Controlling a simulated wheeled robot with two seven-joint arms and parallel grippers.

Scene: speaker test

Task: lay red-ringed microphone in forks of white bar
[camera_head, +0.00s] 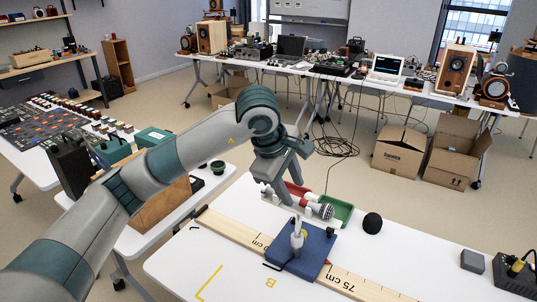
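My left gripper (286,197) points down over the far part of the front white table. Its fingertips are at the handle end of a microphone, and I cannot tell whether they grip it. The microphone (325,211) has a grey mesh head pointing right, with red near its neck; its handle is mostly hidden. White pieces, which look like the white bar (308,222), show just below the microphone. I cannot tell whether the microphone touches the forks. My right gripper is not in view.
A blue block (318,256) with a white fitting on top sits across a wooden rule (355,287). A green tray (343,209) and a black ball (372,223) are close by on the right. A grey block (472,261) and a black box (513,274) stand farther right.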

